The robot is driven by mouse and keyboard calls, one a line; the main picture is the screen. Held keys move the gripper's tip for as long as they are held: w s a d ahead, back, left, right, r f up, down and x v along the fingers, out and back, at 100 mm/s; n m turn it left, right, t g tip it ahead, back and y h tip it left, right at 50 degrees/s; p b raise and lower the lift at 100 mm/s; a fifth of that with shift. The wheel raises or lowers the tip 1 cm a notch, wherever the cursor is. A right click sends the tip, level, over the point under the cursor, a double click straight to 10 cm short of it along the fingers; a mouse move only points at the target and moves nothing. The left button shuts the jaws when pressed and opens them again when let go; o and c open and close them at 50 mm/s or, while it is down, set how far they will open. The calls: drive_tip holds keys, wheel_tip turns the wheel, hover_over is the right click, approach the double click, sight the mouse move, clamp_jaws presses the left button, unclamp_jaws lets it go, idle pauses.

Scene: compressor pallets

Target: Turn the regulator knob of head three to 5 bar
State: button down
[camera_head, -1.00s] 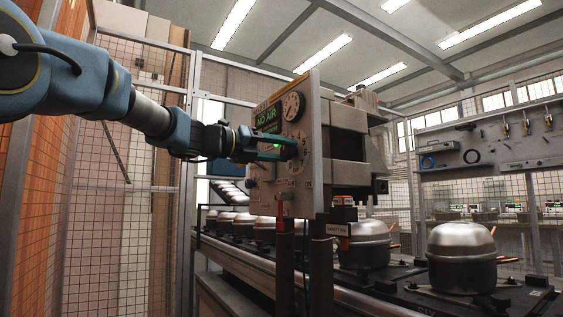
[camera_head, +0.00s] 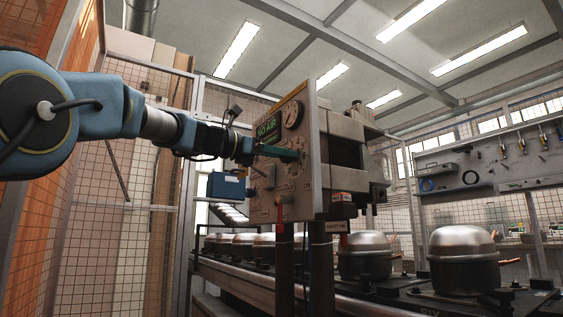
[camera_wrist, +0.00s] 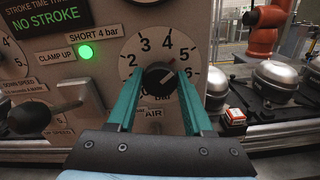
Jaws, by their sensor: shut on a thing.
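The regulator knob (camera_wrist: 159,76) is dark and sits on a white round dial (camera_wrist: 133,62) numbered 2 to 6 in the visible part. A reddish pointer mark on it points up and right, towards the 5. My gripper (camera_wrist: 160,74) has its two teal fingers on either side of the knob, shut on it. The wrist view shows "SHORT 4 bar" above a lit green lamp (camera_wrist: 86,52) labelled "CLAMP UP".
Metal compressors (camera_head: 462,262) stand on a line below and right. Wire mesh fencing (camera_head: 125,240) stands at left.

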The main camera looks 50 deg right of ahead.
drive_tip(key=shift+f+m+b, duration=0.15)
drive_tip(key=shift+m+b, duration=0.15)
drive_tip(key=shift+m, duration=0.3)
drive_tip(key=shift+c, duration=1.5)
unclamp_jaws()
drive_tip(key=b+v, duration=0.1)
drive_tip(key=v, duration=0.9)
drive_tip(key=shift+w+a, duration=0.15)
drive_tip(key=shift+a, duration=0.25)
